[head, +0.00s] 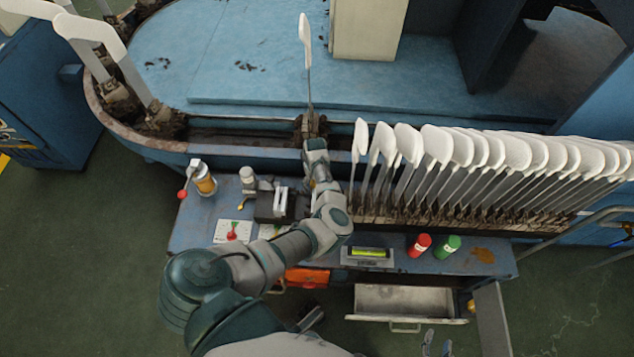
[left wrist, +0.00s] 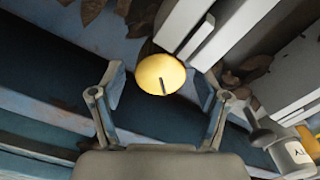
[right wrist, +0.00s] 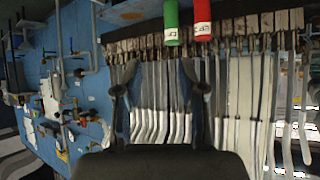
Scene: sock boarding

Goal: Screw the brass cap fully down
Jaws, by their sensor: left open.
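The brass cap (left wrist: 160,74) is a yellow dome with a short dark line on its top, seen from above in the left wrist view. My left gripper (left wrist: 161,80) is open, with one finger on each side of the cap and visible gaps between. What the cap sits on is hidden beneath it. In the head view my own arm covers most of this spot, and I cannot make out the cap clearly. My right gripper (right wrist: 160,85) is open and empty in the right wrist view, facing the row of white forms.
Close by are a dark fixture with white plates (head: 283,200) and a small white bottle (head: 247,177). A spirit level (head: 368,253), red cylinder (head: 419,245) and green cylinder (head: 447,247) are at the bench front. White forms (head: 480,150) crowd the right. A drawer (head: 408,299) stands open.

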